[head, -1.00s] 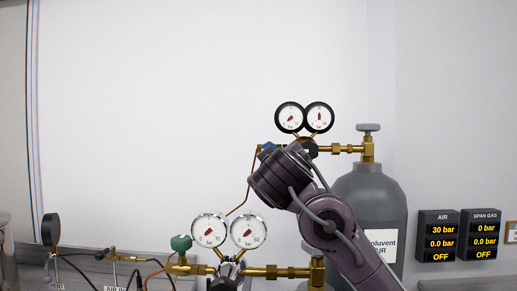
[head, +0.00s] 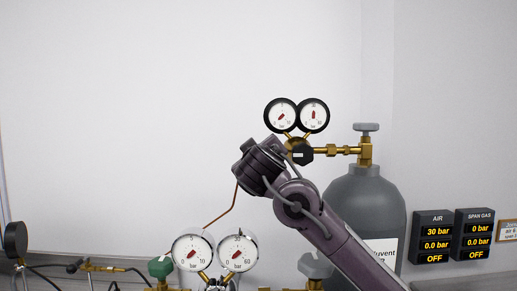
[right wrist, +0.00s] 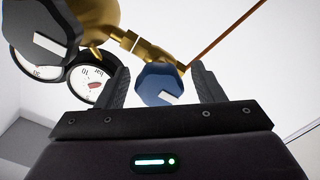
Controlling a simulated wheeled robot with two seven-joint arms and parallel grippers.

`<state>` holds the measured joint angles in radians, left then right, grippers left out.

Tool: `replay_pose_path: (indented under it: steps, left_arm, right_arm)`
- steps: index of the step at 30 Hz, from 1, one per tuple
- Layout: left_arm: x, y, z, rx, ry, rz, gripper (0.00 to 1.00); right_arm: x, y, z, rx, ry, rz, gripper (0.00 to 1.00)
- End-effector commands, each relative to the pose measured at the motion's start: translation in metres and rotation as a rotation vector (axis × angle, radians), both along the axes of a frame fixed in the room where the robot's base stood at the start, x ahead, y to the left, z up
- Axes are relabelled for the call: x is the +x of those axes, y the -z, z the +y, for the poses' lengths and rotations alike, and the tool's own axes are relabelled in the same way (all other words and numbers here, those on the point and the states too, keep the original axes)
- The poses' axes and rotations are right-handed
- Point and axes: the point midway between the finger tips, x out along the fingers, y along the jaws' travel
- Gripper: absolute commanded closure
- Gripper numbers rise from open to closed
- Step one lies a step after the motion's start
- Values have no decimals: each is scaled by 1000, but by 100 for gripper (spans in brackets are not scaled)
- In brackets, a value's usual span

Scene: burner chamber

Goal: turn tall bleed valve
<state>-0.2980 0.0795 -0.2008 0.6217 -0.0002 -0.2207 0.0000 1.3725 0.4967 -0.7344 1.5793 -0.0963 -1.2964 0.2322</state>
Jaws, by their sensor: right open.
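The tall grey cylinder (head: 362,200) carries a brass regulator with two gauges (head: 297,115) and a black knob (head: 300,152). The blue bleed valve knob (right wrist: 160,84) shows in the right wrist view, with a white mark on its face. It sits between the two dark fingers of my open right gripper (right wrist: 161,80), with gaps visible at both sides. Whether a finger touches it I cannot tell. In the head view my right wrist covers the blue knob and the fingers, just left of the regulator. My left gripper is out of view.
A thin copper line (head: 224,212) runs down left of my wrist. Wall displays (head: 434,238) hang at right. The wall at upper left is clear.

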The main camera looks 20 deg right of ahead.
Motion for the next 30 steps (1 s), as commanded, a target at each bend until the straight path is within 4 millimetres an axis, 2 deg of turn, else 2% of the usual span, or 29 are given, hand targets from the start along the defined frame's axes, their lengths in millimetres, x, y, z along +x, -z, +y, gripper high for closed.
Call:
replay_pose_path:
  steps: [3, 8, 18, 30]
  left_arm:
    - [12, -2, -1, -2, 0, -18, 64]
    - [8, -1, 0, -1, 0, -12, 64]
    - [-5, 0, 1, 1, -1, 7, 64]
    - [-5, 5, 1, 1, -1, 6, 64]
  right_arm:
    - [2, 0, -1, 0, 0, 0, 38]
    - [1, 0, 0, 0, -1, -1, 40]
    - [1, 0, 0, 0, -1, -1, 83]
    - [1, 1, 0, -80, -1, 21, 83]
